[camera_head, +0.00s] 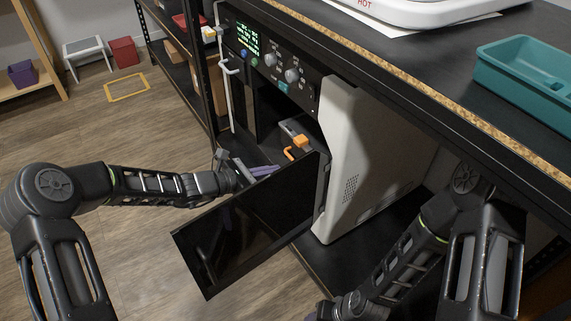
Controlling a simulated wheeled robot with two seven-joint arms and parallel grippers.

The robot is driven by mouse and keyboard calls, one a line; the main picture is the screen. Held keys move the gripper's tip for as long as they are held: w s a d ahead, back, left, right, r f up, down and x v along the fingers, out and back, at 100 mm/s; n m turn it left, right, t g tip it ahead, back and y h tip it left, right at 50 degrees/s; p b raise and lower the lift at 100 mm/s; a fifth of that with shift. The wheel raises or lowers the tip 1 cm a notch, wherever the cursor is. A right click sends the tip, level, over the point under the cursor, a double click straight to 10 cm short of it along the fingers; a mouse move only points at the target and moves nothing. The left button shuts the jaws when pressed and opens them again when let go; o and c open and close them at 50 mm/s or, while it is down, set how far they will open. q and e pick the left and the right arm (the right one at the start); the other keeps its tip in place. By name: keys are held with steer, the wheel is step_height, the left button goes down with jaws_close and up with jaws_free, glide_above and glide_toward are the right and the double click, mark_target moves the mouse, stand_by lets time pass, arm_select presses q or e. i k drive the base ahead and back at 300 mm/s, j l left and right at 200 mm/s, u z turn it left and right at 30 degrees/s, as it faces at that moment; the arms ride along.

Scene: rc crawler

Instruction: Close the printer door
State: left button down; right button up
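The printer is a white and dark machine with a pale side panel (360,165), set under the black counter. Its dark glossy door (250,232) stands swung open, jutting out toward the lower left. Inside the opening an orange part (296,148) shows. My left gripper (255,172) is at the far side of the open door, near its upper edge; I cannot tell whether it touches the door, and its fingers are small and partly hidden. My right gripper (326,311) is at the bottom edge, below the printer, mostly cut off.
A control panel with a green display and knobs (283,72) is above the opening. The black counter (445,50) overhangs the printer and carries a teal tray (530,75). A shelf rack (178,65) stands behind. The wooden floor at left is mostly clear.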

mark_target(231, 238)
steer(key=k+j, duration=0.15)
steer(key=j, duration=0.15)
steer(key=k+j, duration=0.15)
steer(key=j, duration=0.2)
steer(key=k+j, duration=0.1)
steer(key=j, duration=0.2)
steer(key=k+j, duration=0.15)
steer(key=j, duration=0.15)
